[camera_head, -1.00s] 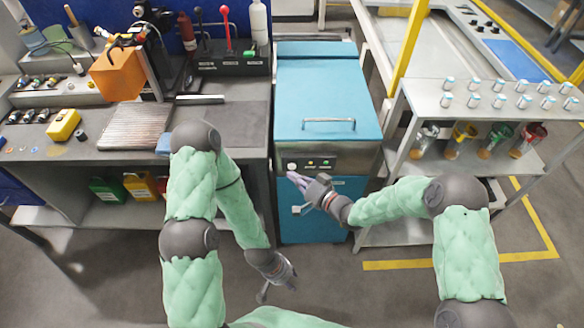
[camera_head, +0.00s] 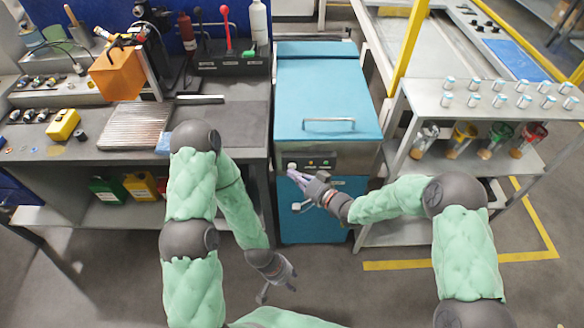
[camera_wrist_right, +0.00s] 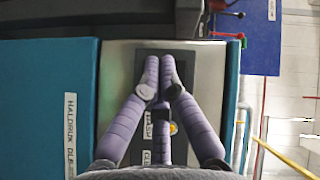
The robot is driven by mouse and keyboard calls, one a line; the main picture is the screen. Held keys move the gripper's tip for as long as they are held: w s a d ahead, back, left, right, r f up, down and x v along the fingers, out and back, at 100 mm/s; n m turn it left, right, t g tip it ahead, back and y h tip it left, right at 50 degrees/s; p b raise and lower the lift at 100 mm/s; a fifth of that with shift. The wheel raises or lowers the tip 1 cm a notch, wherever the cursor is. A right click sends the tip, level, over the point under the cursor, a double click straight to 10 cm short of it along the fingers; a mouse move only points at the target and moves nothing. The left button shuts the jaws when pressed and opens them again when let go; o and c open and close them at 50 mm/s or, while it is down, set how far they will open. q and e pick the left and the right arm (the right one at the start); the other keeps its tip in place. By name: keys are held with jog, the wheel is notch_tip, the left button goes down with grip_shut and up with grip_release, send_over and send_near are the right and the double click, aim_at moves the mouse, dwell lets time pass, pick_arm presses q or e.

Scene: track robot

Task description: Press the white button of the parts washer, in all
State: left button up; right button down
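The parts washer (camera_head: 328,95) is a blue cabinet with a lid handle and a steel front panel, seen in the head view. Its white button (camera_head: 292,166) is at the left end of that panel, left of smaller yellow and green controls. My right gripper (camera_head: 290,175) is at the panel just below the white button. In the right wrist view its fingers (camera_wrist_right: 160,65) come together at the tips with nothing visible between them. They cover part of the dark control plate, and the white button is hidden there. My left gripper (camera_head: 278,284) hangs low in front, fingers apart and empty.
A workbench (camera_head: 235,125) with tools stands left of the washer. A shelf rack (camera_head: 420,95) with small canisters and coloured cups stands to its right. The floor in front of the washer is clear apart from my arms.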

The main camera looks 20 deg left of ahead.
jog(key=shift+w+a, duration=0.1)
jog(key=shift+w, duration=0.3)
dwell(0.4)
jog(key=shift+s, duration=0.15)
jog(key=shift+s+d, duration=0.25)
jog(key=shift+s, duration=0.4)
dwell(0.3)
jog(key=s, duration=0.2)
jog(key=s+d+p, duration=0.1)
jog(key=s, duration=0.1)
jog(key=shift+s+d, duration=0.2)
jog(key=shift+s, duration=0.2)
dwell(0.7)
